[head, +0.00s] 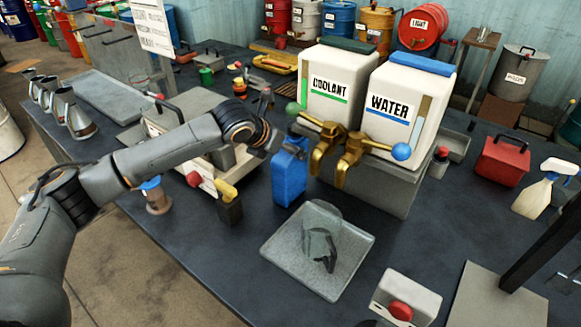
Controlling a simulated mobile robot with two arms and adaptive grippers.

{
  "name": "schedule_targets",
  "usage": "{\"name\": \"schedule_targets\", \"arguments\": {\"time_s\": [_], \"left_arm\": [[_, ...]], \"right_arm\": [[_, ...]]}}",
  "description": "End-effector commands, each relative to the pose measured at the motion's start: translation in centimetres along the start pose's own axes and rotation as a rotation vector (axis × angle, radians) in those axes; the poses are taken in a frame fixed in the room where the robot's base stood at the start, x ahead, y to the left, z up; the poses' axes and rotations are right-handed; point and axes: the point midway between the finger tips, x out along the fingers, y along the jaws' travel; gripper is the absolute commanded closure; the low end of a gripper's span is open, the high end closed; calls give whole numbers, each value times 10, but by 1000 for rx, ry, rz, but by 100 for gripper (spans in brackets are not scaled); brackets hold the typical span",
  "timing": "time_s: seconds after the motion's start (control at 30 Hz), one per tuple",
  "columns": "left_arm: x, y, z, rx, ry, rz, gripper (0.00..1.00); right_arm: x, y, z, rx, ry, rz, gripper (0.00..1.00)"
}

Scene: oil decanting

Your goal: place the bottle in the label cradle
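A blue bottle (289,178), shaped like a small can, stands on the dark workbench left of the brass taps. My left gripper (270,142) is at the upper left of this bottle. Its fingers are small and partly hidden, so I cannot tell whether they are open, shut or touching the bottle. A grey plate with a black post (492,300) is at the lower right; I cannot tell whether it is the label cradle. My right gripper is not in view.
White COOLANT (327,85) and WATER (398,105) tanks stand behind the taps. A clear jug (321,235) is on a grey tray (345,275). A red-button box (406,296), spray bottle (537,195) and red toolbox (503,160) are rightward.

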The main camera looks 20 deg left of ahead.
Motion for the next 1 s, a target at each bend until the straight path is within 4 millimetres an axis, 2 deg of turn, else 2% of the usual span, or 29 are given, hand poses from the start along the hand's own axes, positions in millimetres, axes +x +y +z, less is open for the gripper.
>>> {"name": "schedule_targets", "arguments": {"time_s": [0.13,0.27,0.4,0.6,0.93,0.97,1.0], "left_arm": [[15,0,0,0,1,-1,21],[21,1,1,0,1,0,21],[38,4,4,-1,3,0,21],[62,6,3,-1,1,0,21],[69,6,2,2,-1,0,21],[69,6,2,2,-1,0,25],[69,6,2,2,-1,0,33]], "right_arm": [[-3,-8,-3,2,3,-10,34],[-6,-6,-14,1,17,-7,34],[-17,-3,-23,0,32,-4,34],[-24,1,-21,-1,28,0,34],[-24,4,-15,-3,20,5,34],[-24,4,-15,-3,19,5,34],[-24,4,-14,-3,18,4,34]]}}
